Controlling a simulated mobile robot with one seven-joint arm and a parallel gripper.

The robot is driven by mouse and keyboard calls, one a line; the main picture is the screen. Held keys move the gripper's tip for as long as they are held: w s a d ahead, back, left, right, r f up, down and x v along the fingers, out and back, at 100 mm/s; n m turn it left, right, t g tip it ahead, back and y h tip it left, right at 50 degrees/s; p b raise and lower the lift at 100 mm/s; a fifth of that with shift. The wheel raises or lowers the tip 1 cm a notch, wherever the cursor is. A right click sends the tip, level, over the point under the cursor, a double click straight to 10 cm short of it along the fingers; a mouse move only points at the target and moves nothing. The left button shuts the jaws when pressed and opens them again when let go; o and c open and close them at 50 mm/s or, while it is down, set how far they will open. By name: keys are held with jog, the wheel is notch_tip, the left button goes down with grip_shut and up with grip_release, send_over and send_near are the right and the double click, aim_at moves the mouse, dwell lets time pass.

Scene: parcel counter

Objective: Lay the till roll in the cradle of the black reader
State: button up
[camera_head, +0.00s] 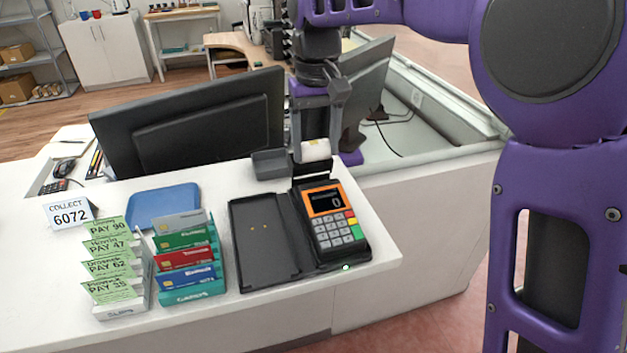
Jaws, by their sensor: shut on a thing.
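The white till roll (316,150) is at the back end of the black reader (328,225), which has an orange-framed screen and a keypad. My gripper (314,158) points down there and is shut on the roll. The roll's lower part is hidden behind the reader's back edge. The cradle is not clearly visible, and I cannot tell whether the roll touches it.
A grey open box (270,164) stands just left of the roll. A card rack (190,280), slip rack (122,302), blue tray (163,205) and sign (70,214) are further left. Monitors (190,125) stand behind.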

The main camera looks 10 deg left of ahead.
aim_at(317, 147)
notch_tip(317, 147, down, 8)
jog(key=shift+r+b, duration=0.25)
jog(key=shift+b, duration=0.35)
jog(key=o, duration=1.5)
notch_tip(317, 147, up, 12)
jog(key=shift+r+p, duration=0.1)
jog(key=shift+p, duration=1.15)
jog(key=shift+w+d, duration=0.1)
